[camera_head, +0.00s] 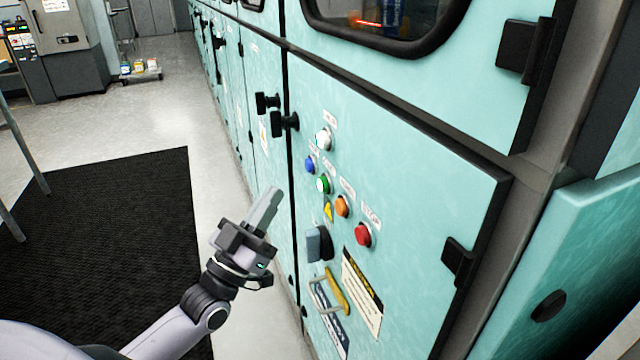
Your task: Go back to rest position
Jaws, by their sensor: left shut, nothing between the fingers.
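My left gripper (266,208) is at the end of my left arm, which comes in from the bottom left. Its fingers are together with nothing between them, pointing up and slightly right. It appears in front of the turquoise cabinet's lower door (410,165), left of the button panel; the exact gap to the door cannot be told. My right gripper and arm are not in view.
The door carries a white button (323,140), blue button (310,165), green button (323,185), orange button (342,206) and red button (363,235). Below are a grey switch (318,244) and yellow handle (337,291). A black mat (110,230) covers open floor left.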

